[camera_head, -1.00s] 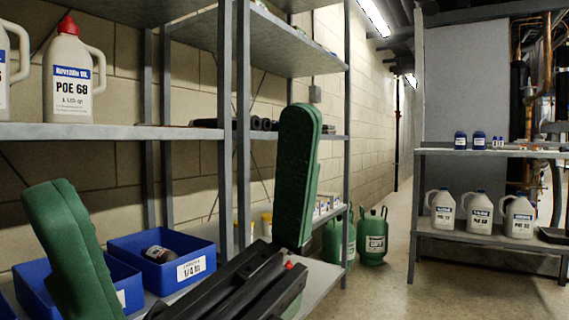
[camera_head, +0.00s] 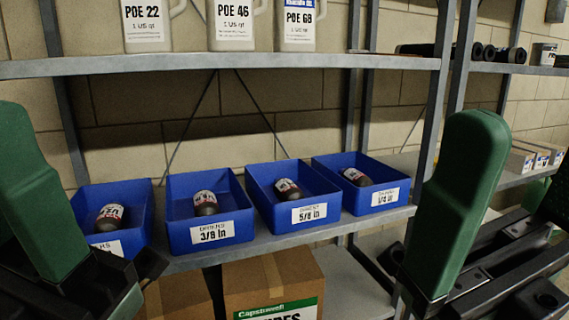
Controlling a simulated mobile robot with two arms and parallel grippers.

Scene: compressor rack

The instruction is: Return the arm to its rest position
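My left gripper (camera_head: 40,190) shows at the left edge as a tilted green finger on a black mount; its other finger is mostly cut off, so its opening is unclear. My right gripper (camera_head: 520,165) is at the right, with a tall green finger pointing up and part of a darker second finger at the frame edge. A gap shows between these two fingers and nothing is seen in it. Both grippers are in front of the shelf rack, and I see no object held. The rest of both arms is out of view.
A middle shelf carries several blue bins (camera_head: 210,245) with dark labelled bottles inside. White POE jugs (camera_head: 232,25) stand on the shelf above (camera_head: 220,65). A cardboard box (camera_head: 272,280) is below. A grey rack post (camera_head: 430,130) stands just left of my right gripper.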

